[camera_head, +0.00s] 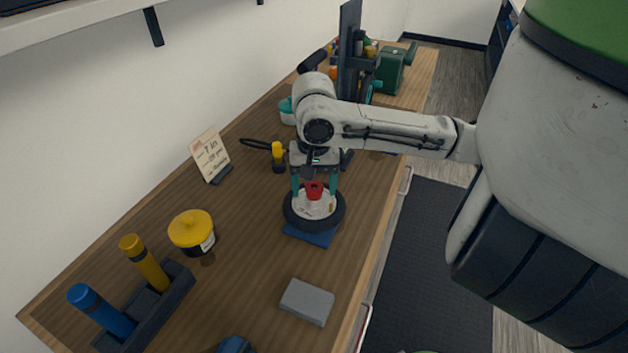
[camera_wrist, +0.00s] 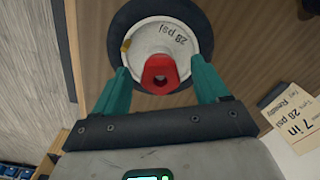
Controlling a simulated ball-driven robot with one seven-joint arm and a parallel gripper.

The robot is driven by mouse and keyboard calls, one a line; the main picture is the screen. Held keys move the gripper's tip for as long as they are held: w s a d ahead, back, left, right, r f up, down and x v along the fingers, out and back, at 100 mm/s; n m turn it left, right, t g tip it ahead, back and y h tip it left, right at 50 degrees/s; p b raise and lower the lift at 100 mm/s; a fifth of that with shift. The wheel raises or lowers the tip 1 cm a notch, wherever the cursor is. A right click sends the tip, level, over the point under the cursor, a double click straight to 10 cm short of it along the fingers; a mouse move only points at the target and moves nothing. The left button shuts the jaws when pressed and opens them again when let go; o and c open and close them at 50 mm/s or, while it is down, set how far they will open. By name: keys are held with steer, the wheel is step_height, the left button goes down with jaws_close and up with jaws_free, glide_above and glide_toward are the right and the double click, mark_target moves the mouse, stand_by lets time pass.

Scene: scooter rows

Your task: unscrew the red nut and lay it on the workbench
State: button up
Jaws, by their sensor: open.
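The red nut (camera_head: 314,189) stands at the centre of a small wheel (camera_head: 297,218) with a black tyre and a pale hub. The wheel lies flat on a blue pad (camera_head: 307,237) on the workbench (camera_head: 235,262). My gripper (camera_head: 314,190) points down over the wheel, with its teal fingers on either side of the nut. In the wrist view, the red nut (camera_wrist: 160,72) sits between the fingertips of my gripper (camera_wrist: 160,78), with a visible gap on each side. The gripper is open and holds nothing.
A grey block (camera_head: 307,302) lies in front of the wheel. A yellow-lidded pot (camera_head: 192,231), a note card (camera_head: 210,155) and a dark rack (camera_head: 160,305) with blue and yellow bottles stand to the left. A green machine (camera_head: 391,71) stands at the far end. Bare bench lies left of the wheel.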

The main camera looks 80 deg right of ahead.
steer(key=c, duration=1.1)
steer(key=n, duration=0.5)
steer(key=shift+b, duration=0.35)
steer(key=shift+c, duration=0.2)
steer(key=n+b, duration=0.1)
steer(key=n, duration=0.5)
steer(key=shift+n, duration=0.3)
steer(key=n+b, duration=0.1)
steer(key=n, duration=0.4)
steer(key=n+b, duration=0.1)
steer(key=n, duration=0.4)
steer(key=shift+a, duration=0.1)
steer(key=o, duration=1.1)
steer(key=shift+r, duration=0.1)
